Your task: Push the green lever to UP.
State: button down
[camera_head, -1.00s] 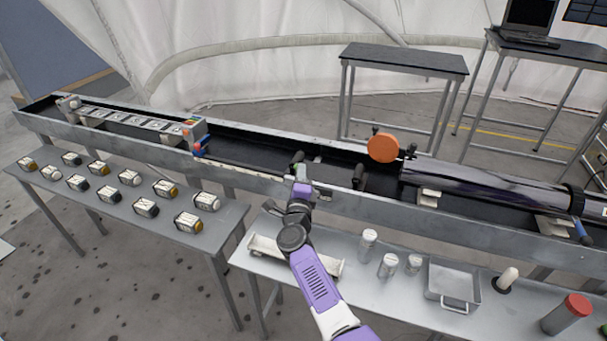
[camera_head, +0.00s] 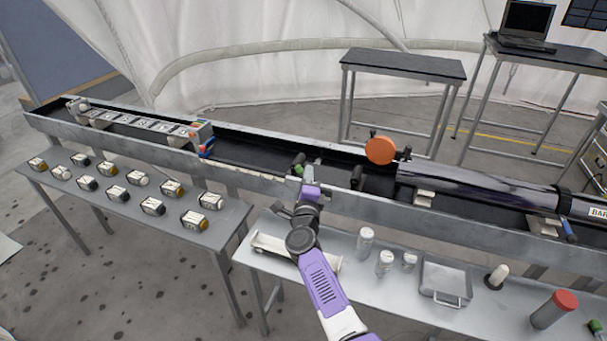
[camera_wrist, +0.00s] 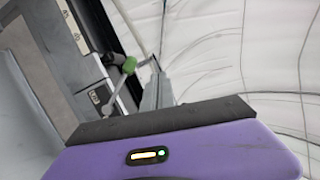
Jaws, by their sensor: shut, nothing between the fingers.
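The green lever shows in the wrist view as a green knob (camera_wrist: 129,65) on a thin metal arm, beside a grey panel edge with small labels. My gripper (camera_wrist: 156,78) is shut and empty, its grey fingers just to the right of the knob. A small gap seems to separate them, but contact is hard to judge. In the head view my gripper (camera_head: 308,184) is at the near wall of the long trough, with a small green spot (camera_head: 299,170) beside it that looks like the lever knob. The label wording is too small to read.
The long grey trough (camera_head: 270,186) runs across the view, with a dark shiny cylinder (camera_head: 480,184) and orange disc (camera_head: 381,150) at right. A near table holds jars and a metal tray (camera_head: 445,278); the left table (camera_head: 120,222) holds several small blocks.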

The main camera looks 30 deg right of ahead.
jog(key=r+p+v, duration=0.2)
jog(key=v, duration=0.6)
jog(key=shift+s+a, duration=0.2)
jog(key=shift+a, duration=0.15)
